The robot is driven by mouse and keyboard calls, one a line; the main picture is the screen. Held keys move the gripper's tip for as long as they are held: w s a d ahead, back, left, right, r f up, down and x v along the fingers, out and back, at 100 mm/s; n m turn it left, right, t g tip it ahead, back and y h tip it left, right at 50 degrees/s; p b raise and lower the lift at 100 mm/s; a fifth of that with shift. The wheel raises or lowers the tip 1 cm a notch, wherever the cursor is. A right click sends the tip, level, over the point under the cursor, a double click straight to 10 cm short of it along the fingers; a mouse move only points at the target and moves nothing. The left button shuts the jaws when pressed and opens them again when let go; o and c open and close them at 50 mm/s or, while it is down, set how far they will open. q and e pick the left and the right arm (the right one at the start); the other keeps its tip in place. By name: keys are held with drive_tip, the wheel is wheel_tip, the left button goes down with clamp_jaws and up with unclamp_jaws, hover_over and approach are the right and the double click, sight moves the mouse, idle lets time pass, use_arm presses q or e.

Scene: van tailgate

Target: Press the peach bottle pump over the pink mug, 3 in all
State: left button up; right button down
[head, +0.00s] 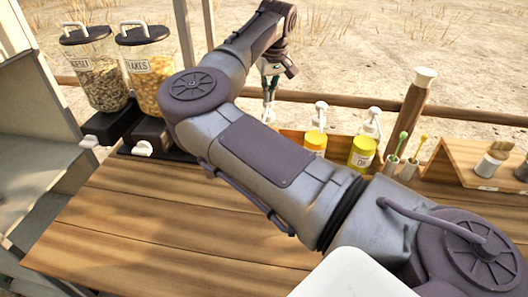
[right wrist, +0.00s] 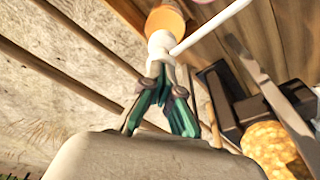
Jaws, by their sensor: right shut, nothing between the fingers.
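My right gripper (head: 269,112) is shut and points down at the back of the counter in the head view. In the right wrist view its fingertips (right wrist: 163,74) are at the top of a white pump head (right wrist: 160,42), touching it or very close; I cannot tell which. The pump stands on the peach bottle (right wrist: 165,18), and its long white spout reaches to the upper right. A small pale pink patch at the top edge may be the pink mug (right wrist: 204,2). In the head view my right arm hides the peach bottle and the mug. My left gripper is out of view.
Two yellow pump bottles (head: 362,153) stand right of my gripper. Beyond them are cups with stirrers (head: 400,165), a tall brown bottle (head: 411,110) and a wooden stand (head: 465,155). Two cereal dispensers (head: 148,68) stand at left. The wooden counter (head: 130,225) is clear in front.

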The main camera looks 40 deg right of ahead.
drive_tip(key=shift+s+f+b, duration=0.1)
drive_tip(key=shift+f+b, duration=0.2)
drive_tip(key=shift+f, duration=0.4)
drive_tip(key=shift+r, duration=0.2)
drive_tip(key=shift+w+p+v, duration=0.15)
drive_tip(key=shift+p+v, duration=0.35)
drive_tip(key=shift+v, duration=0.25)
drive_tip(key=shift+w+p+v, duration=0.15)
drive_tip(key=shift+p+v, duration=0.35)
drive_tip(key=shift+v, duration=0.25)
drive_tip(key=shift+d+r, duration=0.1)
